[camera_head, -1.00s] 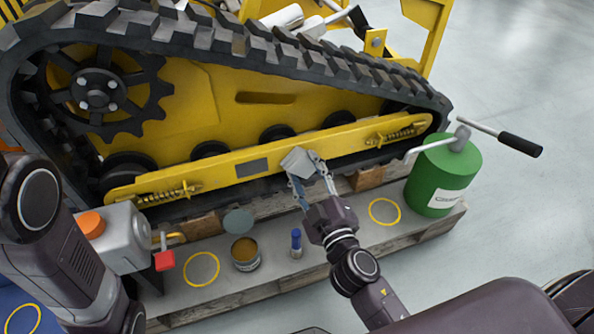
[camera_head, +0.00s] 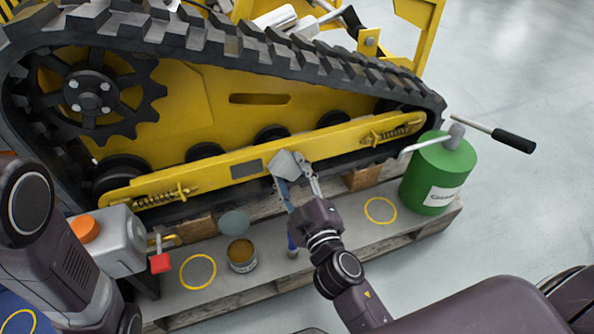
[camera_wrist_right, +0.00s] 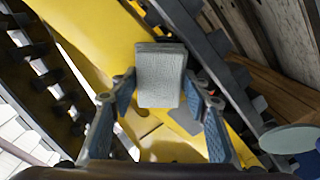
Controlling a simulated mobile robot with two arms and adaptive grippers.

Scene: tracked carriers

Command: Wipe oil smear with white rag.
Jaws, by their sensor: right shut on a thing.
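My right gripper (camera_head: 296,178) is shut on the white rag (camera_head: 288,163), a light grey-white folded pad. It holds the rag in front of the yellow side beam (camera_head: 330,145) of the tracked carrier. The rag also shows between the fingers in the right wrist view (camera_wrist_right: 161,80). I cannot tell whether it touches the beam. A dark grey rectangular patch (camera_head: 246,168) lies on the beam just left of the rag. I cannot tell whether it is the oil smear or a plate. My left gripper is out of view; only part of its arm shows.
A blue marker (camera_head: 292,246) stands close beside my right arm. Clear floor lies right.

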